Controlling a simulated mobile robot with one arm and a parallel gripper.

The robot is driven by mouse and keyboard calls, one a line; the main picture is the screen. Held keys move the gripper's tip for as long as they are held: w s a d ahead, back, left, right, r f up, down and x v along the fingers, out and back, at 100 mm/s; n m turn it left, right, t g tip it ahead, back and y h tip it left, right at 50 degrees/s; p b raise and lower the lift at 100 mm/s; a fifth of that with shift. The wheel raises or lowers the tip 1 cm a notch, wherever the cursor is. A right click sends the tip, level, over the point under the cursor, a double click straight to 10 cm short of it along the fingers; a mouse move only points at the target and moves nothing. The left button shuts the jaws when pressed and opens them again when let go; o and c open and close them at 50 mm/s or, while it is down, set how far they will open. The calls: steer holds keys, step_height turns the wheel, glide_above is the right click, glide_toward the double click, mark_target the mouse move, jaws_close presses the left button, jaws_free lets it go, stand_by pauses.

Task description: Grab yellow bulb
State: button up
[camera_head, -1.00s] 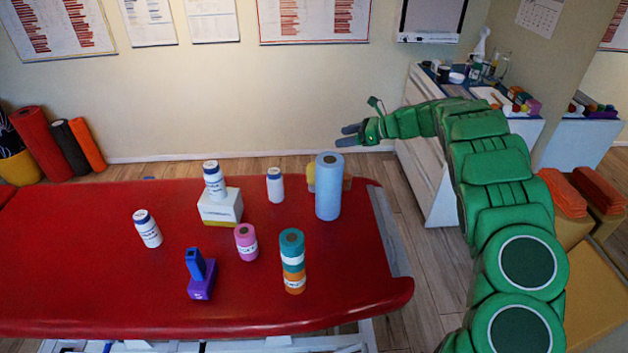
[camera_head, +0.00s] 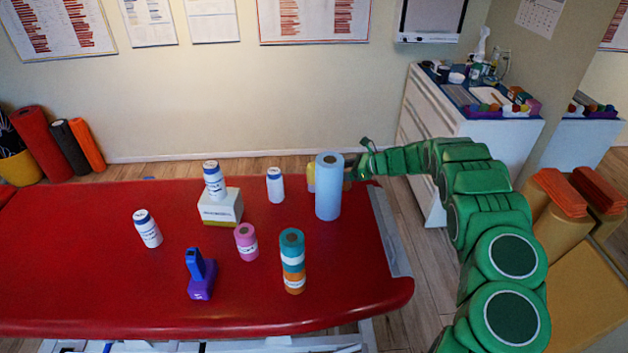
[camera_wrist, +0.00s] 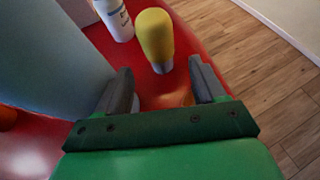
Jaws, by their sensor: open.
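The yellow bulb (camera_wrist: 154,36) stands upright on the red table, beyond my fingertips in the wrist view. In the head view only a sliver of the yellow bulb (camera_head: 311,178) shows, mostly hidden behind the blue roll (camera_head: 328,188). My gripper (camera_wrist: 165,90) is open and empty, with the bulb ahead of the gap between its fingers and apart from them. In the head view my gripper (camera_head: 354,172) is low at the table's far right corner, partly hidden behind the blue roll.
The blue roll (camera_wrist: 60,50) stands close beside my left finger. A white bottle (camera_wrist: 115,18) stands just left of the bulb. Other bottles, a white box (camera_head: 220,208), a purple-blue item (camera_head: 200,276) and stacked rolls (camera_head: 292,262) stand on the red table (camera_head: 90,270). A white cabinet (camera_head: 440,130) is behind my arm.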

mark_target(314, 175)
steer(key=x, duration=0.5)
steer(key=shift+s+a, duration=0.1)
steer(key=shift+a, duration=0.05)
steer(key=shift+x, duration=2.95)
steer(key=shift+a+r, duration=0.15)
steer(key=shift+r, duration=0.1)
steer(key=shift+c, duration=0.3)
steer(key=c, duration=0.8)
steer(key=shift+r, duration=0.1)
